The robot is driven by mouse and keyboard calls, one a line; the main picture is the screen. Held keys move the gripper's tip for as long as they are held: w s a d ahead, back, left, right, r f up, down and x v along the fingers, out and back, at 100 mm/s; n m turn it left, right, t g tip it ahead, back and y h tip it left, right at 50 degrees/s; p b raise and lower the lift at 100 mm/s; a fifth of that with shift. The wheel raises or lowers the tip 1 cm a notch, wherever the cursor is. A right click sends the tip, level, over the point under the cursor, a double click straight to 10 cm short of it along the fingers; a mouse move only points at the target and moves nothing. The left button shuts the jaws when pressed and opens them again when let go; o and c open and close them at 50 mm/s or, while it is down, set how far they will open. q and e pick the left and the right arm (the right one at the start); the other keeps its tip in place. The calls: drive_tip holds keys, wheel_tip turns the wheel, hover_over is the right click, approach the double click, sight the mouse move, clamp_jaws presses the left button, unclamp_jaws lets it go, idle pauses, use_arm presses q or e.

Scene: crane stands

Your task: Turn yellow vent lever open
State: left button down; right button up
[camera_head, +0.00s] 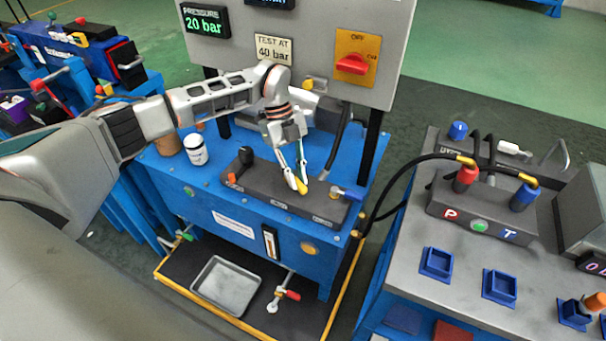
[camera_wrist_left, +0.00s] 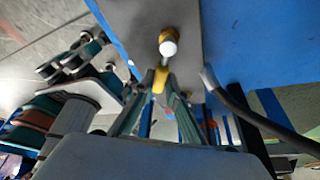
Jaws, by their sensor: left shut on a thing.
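The yellow vent lever (camera_head: 302,187) stands on the grey manifold block (camera_head: 270,190) on top of the blue stand. My left gripper (camera_head: 299,185) reaches down from above and is shut on it. In the left wrist view, the yellow lever (camera_wrist_left: 160,78) sits between the two fingertips of my left gripper (camera_wrist_left: 160,84). The fingers hide part of the lever in the head view. My right gripper is not in view.
The panel with a red switch (camera_head: 352,65) rises at the back. A hose (camera_head: 395,170) runs to the right bench.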

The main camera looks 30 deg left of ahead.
use_arm(q)
drive_tip(key=shift+s, duration=0.1)
idle(0.3)
drive_tip(key=c, duration=2)
unclamp_jaws()
